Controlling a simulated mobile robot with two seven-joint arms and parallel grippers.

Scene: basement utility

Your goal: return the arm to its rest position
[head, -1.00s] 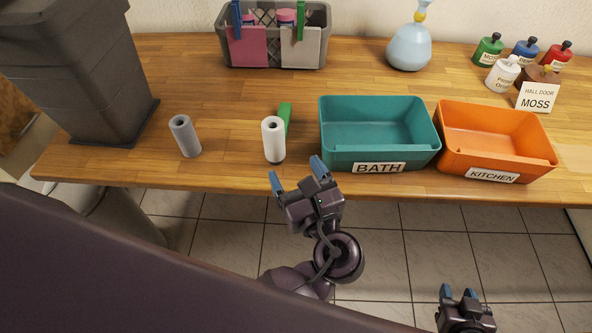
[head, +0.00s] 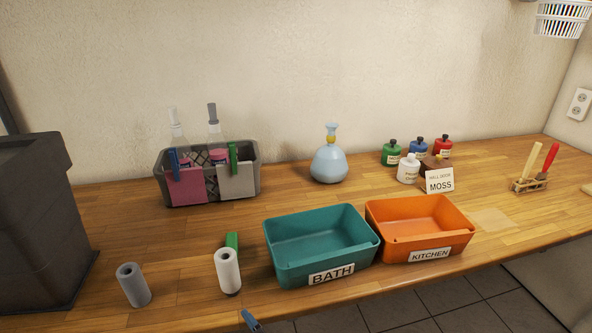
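Only one blue fingertip of my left gripper (head: 252,321) shows, at the bottom edge of the head view. It is near the table's front edge, below the white roll and left of the teal bin's BATH label. The rest of that gripper and its arm are out of frame, so its opening cannot be judged. Nothing is seen held at the fingertip. My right gripper is not in view.
On the wooden table (head: 185,245) stand a grey roll (head: 133,285), white roll (head: 228,271), teal BATH bin (head: 285,262) and orange KITCHEN bin (head: 385,236). Behind are a grey caddy (head: 210,190), blue flask (head: 328,165) and several small bottles. A dark bin (head: 35,220) stands left.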

